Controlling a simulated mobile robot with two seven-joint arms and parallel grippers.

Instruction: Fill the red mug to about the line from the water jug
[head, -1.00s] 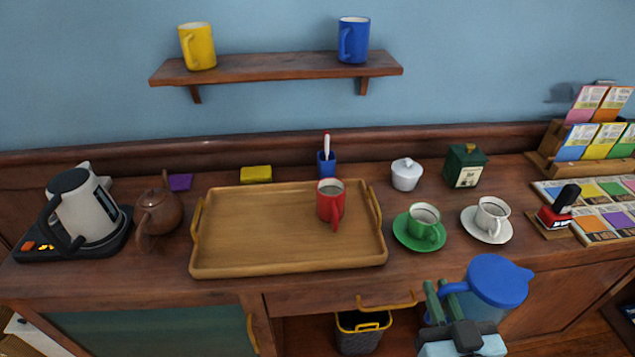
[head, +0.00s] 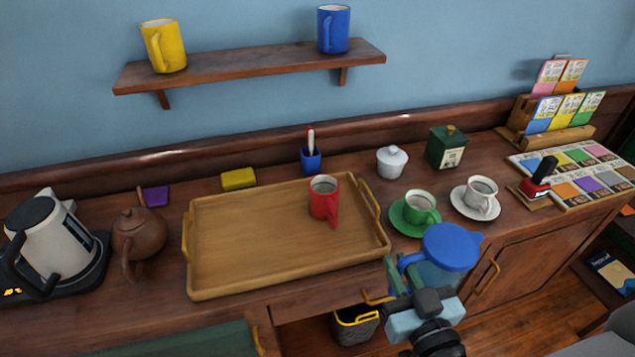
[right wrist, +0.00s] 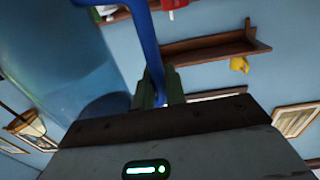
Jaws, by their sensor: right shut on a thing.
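The red mug (head: 323,200) stands upright on the right part of the wooden tray (head: 250,268), its handle toward me. I cannot make out a line or a water level in it. The water jug (head: 452,247) has a blue lid and a clear body, and is at the counter's front edge, right of the tray. My right gripper (head: 400,275) is shut on the jug's blue handle. The right wrist view shows the blue handle (right wrist: 150,50) between the fingers and the clear body (right wrist: 65,60) beside it. My left gripper is not in view.
A green cup (head: 420,205) on a saucer and a white cup (head: 481,193) on a saucer stand behind the jug. A teapot (head: 138,235) and a kettle (head: 45,245) stand left of the tray. The tray's middle is bare. A bin (head: 355,328) stands below.

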